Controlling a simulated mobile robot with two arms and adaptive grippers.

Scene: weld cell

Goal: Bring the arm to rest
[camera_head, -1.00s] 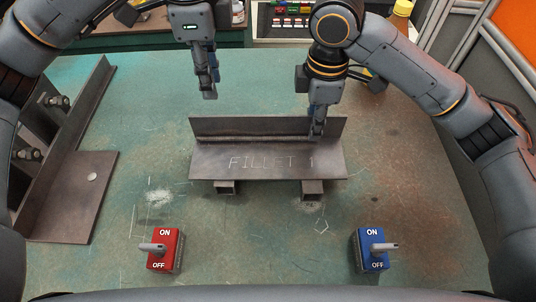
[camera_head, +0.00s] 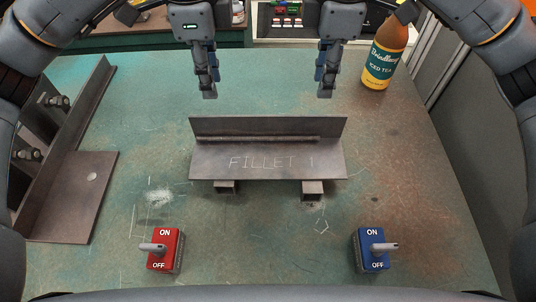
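My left gripper (camera_head: 209,82) hangs pointing down above the back of the table, left of centre and behind the steel workpiece. My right gripper (camera_head: 325,82) hangs in a matching pose to its right. Both are clear of the workpiece, and nothing shows in either one. Both are seen nearly side-on, so the gap between the fingers cannot be made out. The angled workpiece (camera_head: 268,158), marked "FILLET 1", rests on two small steel blocks (camera_head: 224,187) in the middle of the table.
A red switch box (camera_head: 163,249) and a blue switch box (camera_head: 372,249) stand at the front of the green table (camera_head: 268,230). A steel angle fixture (camera_head: 72,190) is at left. An iced tea bottle (camera_head: 383,55) stands at the back right.

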